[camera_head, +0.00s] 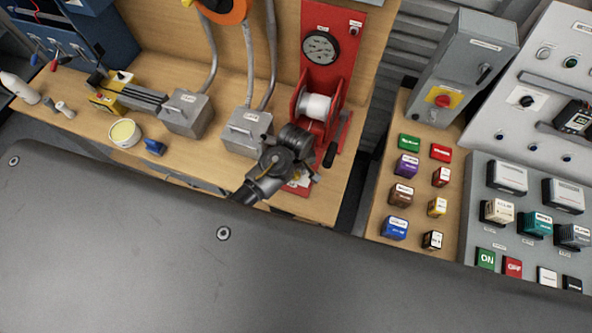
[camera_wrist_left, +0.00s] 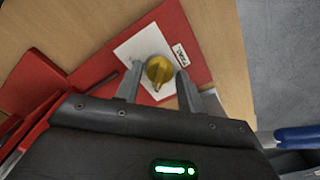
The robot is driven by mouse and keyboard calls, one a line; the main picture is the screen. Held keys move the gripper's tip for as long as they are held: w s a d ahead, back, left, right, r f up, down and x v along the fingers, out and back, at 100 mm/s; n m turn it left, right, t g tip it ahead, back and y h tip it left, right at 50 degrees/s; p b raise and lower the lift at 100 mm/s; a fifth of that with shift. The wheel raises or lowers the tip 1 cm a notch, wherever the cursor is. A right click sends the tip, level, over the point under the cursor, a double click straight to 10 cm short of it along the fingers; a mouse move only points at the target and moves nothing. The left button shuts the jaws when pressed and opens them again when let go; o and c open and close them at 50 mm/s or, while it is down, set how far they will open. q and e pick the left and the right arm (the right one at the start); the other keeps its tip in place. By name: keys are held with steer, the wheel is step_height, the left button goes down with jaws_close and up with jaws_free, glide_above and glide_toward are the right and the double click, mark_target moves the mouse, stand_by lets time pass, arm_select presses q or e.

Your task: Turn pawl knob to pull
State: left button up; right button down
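The pawl knob (camera_wrist_left: 159,71) is a round yellow knob with a raised grip bar, on a white plate (camera_wrist_left: 141,47) on the red winch base (camera_wrist_left: 188,35). A small white label (camera_wrist_left: 181,56) sits beside it. In the left wrist view my left gripper (camera_wrist_left: 160,76) is open, one finger on each side of the knob, with gaps showing. Whether the fingertips reach down level with it I cannot tell. In the head view my left gripper (camera_head: 280,168) is over the winch base and hides most of the knob. My right gripper is not in view.
The red winch (camera_head: 329,75) stands right behind my gripper, with a white spool (camera_head: 315,107), a dial gauge (camera_head: 320,47) and a black-ended crank (camera_head: 330,155). A grey box (camera_head: 246,132) is close on the left. A blue-handled item (camera_wrist_left: 299,136) shows at the wrist view's right edge.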

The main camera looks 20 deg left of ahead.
arm_select(q)
steer(key=c, duration=0.6)
steer(key=shift+c, duration=0.2)
steer(key=shift+m, duration=0.3)
steer(key=m, duration=0.2)
steer(key=shift+m, duration=0.4)
steer(key=m, duration=0.3)
steer(key=shift+m, duration=0.4)
steer(key=m, duration=1)
steer(key=shift+m, duration=0.5)
